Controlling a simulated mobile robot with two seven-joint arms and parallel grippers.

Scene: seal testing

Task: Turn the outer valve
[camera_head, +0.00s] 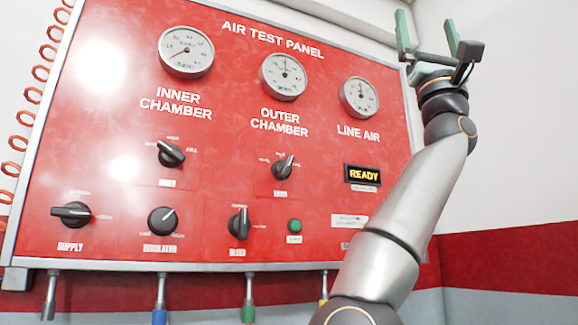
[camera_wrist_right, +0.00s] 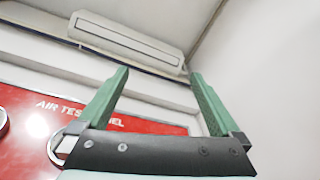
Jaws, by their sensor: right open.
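The outer valve (camera_head: 284,167) is a black knob below the OUTER CHAMBER gauge (camera_head: 284,77), on the red air test panel (camera_head: 330,230). Its pointer tilts up and to the right. My right gripper (camera_head: 428,38) is raised at the panel's upper right corner, well above and to the right of that knob. Its green fingers are spread apart and empty. In the right wrist view, the open fingers (camera_wrist_right: 160,95) point up toward the ceiling, with part of the panel (camera_wrist_right: 30,130) behind them. My left gripper is in neither view.
Other black knobs sit on the panel: the inner one (camera_head: 171,153), supply (camera_head: 71,213), regulator (camera_head: 162,221) and a lower middle one (camera_head: 239,223). A green button (camera_head: 294,226) and a READY display (camera_head: 363,174) are nearby. A white wall unit (camera_wrist_right: 125,40) hangs high. My right arm crosses the panel's lower right.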

